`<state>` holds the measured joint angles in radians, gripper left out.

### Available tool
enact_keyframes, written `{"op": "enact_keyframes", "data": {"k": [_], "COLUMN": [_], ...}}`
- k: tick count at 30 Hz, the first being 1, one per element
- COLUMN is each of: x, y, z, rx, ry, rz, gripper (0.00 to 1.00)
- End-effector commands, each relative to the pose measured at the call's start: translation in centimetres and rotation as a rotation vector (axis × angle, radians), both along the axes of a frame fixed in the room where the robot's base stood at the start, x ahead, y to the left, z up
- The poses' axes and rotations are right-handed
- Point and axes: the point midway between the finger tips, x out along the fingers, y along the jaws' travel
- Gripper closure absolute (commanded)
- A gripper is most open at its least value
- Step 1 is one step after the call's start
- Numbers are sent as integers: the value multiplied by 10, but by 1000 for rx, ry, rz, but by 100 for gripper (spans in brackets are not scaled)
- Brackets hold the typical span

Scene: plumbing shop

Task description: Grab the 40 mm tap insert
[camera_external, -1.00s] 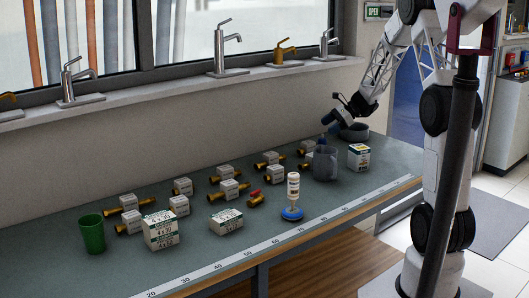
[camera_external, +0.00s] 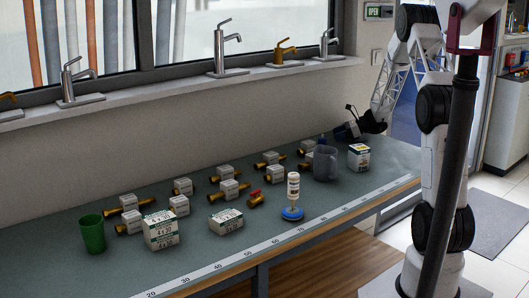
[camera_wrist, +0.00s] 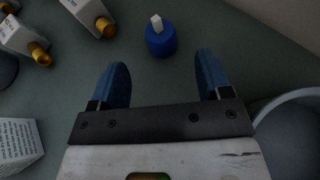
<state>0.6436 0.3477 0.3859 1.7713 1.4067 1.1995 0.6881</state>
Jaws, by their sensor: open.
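Several brass tap inserts with white block-like parts lie in rows on the bench, such as one at the back right (camera_external: 267,158), one in the middle (camera_external: 229,189) and one at the left (camera_external: 130,204). One brass piece (camera_external: 256,200) has a red end. No size marking is readable, so I cannot tell which is 40 mm. In the wrist view, two brass-ended inserts (camera_wrist: 92,16) (camera_wrist: 24,38) lie at upper left. My gripper (camera_wrist: 161,68) is open and empty; a blue cylinder with a white top (camera_wrist: 161,40) stands just beyond its fingertips. My gripper (camera_external: 345,131) is at the bench's far right.
A grey mug (camera_external: 325,164) and a white box (camera_external: 358,157) stand near the gripper. A grey round vessel (camera_wrist: 292,130) is close on the right in the wrist view. A green cup (camera_external: 92,234), two labelled boxes (camera_external: 160,231) (camera_external: 226,221) and a blue-based bottle (camera_external: 292,200) stand further left.

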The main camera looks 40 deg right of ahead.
Motion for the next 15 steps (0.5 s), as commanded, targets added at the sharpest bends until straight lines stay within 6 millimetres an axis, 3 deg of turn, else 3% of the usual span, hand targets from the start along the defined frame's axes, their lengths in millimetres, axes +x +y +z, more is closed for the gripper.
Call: {"op": "enact_keyframes", "data": {"k": [15], "x": [16], "y": [18], "z": [-10], "rx": [-1], "ry": [-1], "rz": [0], "gripper": [29]}}
